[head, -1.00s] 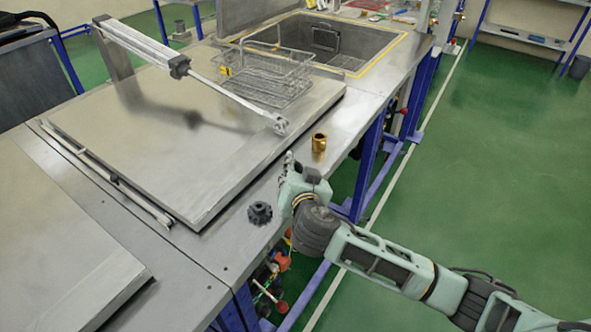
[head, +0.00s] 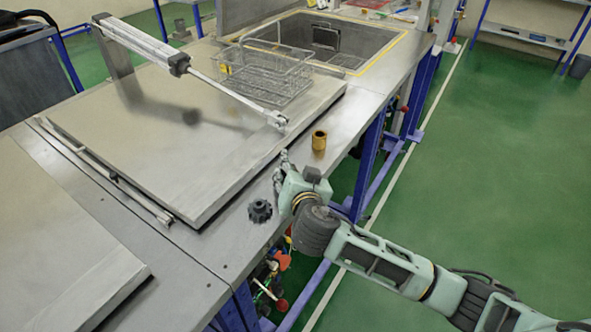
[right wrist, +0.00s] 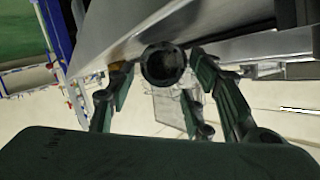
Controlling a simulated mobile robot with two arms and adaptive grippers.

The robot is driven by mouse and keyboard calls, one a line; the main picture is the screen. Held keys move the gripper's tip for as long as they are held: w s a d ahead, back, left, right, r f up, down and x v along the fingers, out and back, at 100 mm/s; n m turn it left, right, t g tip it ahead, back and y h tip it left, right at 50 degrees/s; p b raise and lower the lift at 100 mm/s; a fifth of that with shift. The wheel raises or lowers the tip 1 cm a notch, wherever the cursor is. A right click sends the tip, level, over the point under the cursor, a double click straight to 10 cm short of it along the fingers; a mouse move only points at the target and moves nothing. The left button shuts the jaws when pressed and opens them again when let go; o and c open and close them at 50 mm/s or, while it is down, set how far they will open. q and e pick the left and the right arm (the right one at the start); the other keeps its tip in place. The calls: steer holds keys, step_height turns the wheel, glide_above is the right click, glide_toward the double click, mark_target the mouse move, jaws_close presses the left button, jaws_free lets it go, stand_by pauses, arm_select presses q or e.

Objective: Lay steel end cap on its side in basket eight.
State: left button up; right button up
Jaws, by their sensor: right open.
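My right gripper (head: 280,172) is open, low over the bench strip beside the raised lid's front edge. In the right wrist view a dark round piece with a hollow end (right wrist: 163,64), probably the steel end cap, shows between the spread fingers (right wrist: 160,85). I cannot tell whether they touch it. In the head view the fingers hide it or it blends with them. A wire basket (head: 268,75) stands at the back of the flat lid; no number is readable on it. My left gripper is not in view.
A brass bushing (head: 319,140) stands just behind my right gripper, and a black toothed knob (head: 260,211) lies in front of it. A pneumatic cylinder (head: 145,45) slants down over the lid plate (head: 190,150). A sink (head: 330,40) lies beyond the basket.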

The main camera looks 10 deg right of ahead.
steer(key=shift+s+f, duration=0.1)
steer(key=shift+s, duration=0.25)
steer(key=v, duration=1.1)
steer(key=shift+s+r, duration=0.15)
steer(key=shift+r, duration=0.1)
